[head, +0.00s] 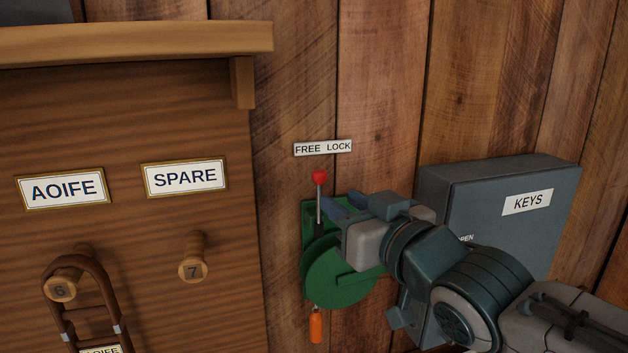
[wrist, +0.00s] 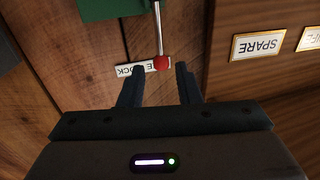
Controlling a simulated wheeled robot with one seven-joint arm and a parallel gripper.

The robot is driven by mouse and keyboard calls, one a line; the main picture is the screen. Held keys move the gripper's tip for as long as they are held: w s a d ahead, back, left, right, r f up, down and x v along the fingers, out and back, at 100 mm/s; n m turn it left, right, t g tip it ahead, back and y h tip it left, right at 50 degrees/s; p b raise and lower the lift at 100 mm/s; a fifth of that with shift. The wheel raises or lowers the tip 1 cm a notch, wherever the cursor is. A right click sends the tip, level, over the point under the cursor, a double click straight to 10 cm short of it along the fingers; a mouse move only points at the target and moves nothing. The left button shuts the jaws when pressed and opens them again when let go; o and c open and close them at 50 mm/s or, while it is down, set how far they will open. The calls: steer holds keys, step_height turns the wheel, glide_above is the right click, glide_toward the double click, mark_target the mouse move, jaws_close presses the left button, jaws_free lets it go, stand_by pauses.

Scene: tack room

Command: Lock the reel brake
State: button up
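The green reel (head: 335,275) is mounted on the plank wall. Its brake lever is a thin metal rod with a red knob (head: 319,177), standing about upright under the FREE LOCK sign (head: 322,148), near the end of the word FREE. My gripper (head: 341,203) is open at the reel's upper right, with its fingers pointing toward the rod. In the wrist view the red knob (wrist: 162,62) appears between and just beyond my two fingertips (wrist: 158,76), nearer the right one. Contact cannot be told. My gripper and arm hide the reel's right side.
A grey KEYS box (head: 490,215) is on the wall right of the reel, partly behind my arm. An orange tag or handle (head: 316,327) hangs below the reel.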

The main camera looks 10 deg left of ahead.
mark_target(321, 186)
steer(key=p+x, duration=0.1)
steer(key=x, duration=0.8)
steer(key=shift+w+a+p, duration=0.25)
steer(key=shift+w+p, duration=0.05)
steer(key=shift+p, duration=0.1)
steer(key=shift+c, duration=0.2)
jaws_close()
steer(key=shift+r, duration=0.1)
